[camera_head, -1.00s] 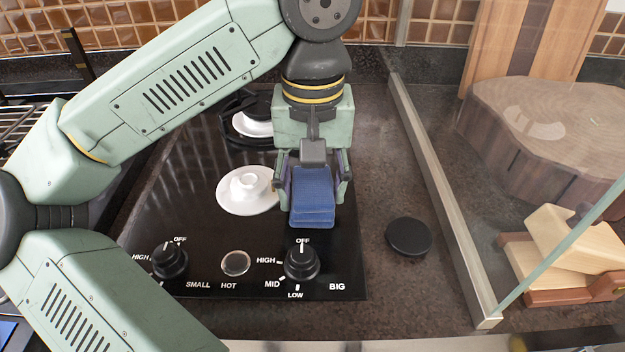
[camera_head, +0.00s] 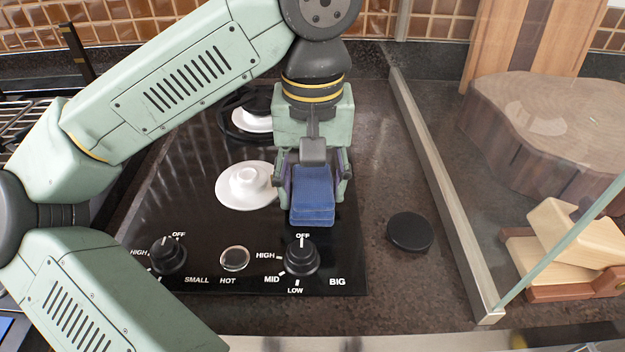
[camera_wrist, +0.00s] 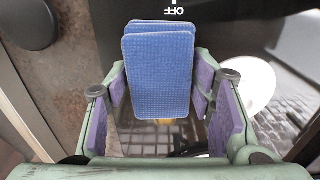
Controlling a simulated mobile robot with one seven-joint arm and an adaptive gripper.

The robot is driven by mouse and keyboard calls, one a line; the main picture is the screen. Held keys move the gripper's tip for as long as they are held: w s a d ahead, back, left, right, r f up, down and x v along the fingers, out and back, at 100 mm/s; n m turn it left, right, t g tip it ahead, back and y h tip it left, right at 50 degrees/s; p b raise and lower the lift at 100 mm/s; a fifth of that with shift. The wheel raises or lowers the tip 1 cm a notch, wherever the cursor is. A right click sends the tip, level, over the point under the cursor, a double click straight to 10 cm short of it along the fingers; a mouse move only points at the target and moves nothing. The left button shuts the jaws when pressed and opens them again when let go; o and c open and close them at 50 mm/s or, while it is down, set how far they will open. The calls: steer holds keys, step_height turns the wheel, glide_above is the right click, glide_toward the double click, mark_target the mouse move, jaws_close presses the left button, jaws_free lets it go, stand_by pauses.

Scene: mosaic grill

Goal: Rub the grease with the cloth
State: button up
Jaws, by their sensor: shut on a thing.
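The blue folded cloth (camera_head: 312,195) is held in my gripper (camera_head: 313,185), over the right side of the black cooktop (camera_head: 200,220). My gripper points down, with its fingers on either side of the cloth. In the wrist view the cloth (camera_wrist: 158,75) hangs out past the purple finger pads of my gripper (camera_wrist: 165,105), its layers folded over each other. I cannot tell whether the cloth touches the cooktop. No grease can be made out clearly; the surface under the cloth is hidden.
Two white burners (camera_head: 246,184) lie left of my gripper. Black knobs (camera_head: 302,258) stand at the cooktop's front. A black round cap (camera_head: 409,232) lies on the counter to the right.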

steer(key=shift+f+b, duration=0.35)
steer(key=shift+f, duration=0.1)
